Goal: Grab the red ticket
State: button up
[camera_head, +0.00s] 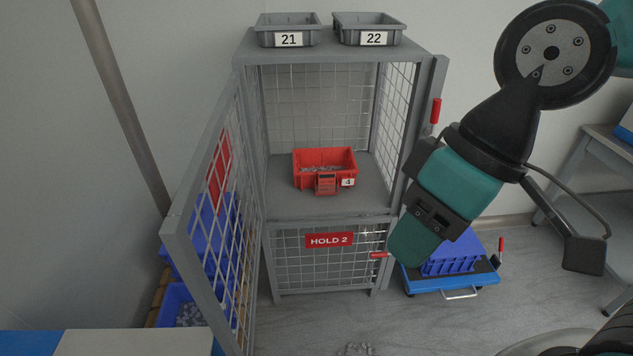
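A small red ticket (326,184) with dark markings sits at the front of a red bin (342,157), left of its white label "4". The bin stands on the middle shelf of a grey mesh cabinet, with small grey pieces in it. My arm comes down from the upper right, and its teal and black lower part (432,213) is in front of the cabinet's right side, apart from the bin and ticket. I cannot make out gripper fingers on it, nor whether they are open or shut. Nothing is seen held.
The cabinet's mesh door (182,235) stands open to the left. Grey trays 21 (268,40) and 22 (350,36) are on top. A "HOLD 2" sign (329,240) marks the shut lower part. A blue crate (452,262) is on a cart at right. The shelf front is open.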

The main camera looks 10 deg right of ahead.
aim_at(328, 177)
jog(key=k, duration=0.5)
jog(key=z, duration=0.8)
jog(key=i, duration=1)
jog(key=u, duration=0.5)
jog(key=i, duration=0.7)
jog(key=u, duration=0.7)
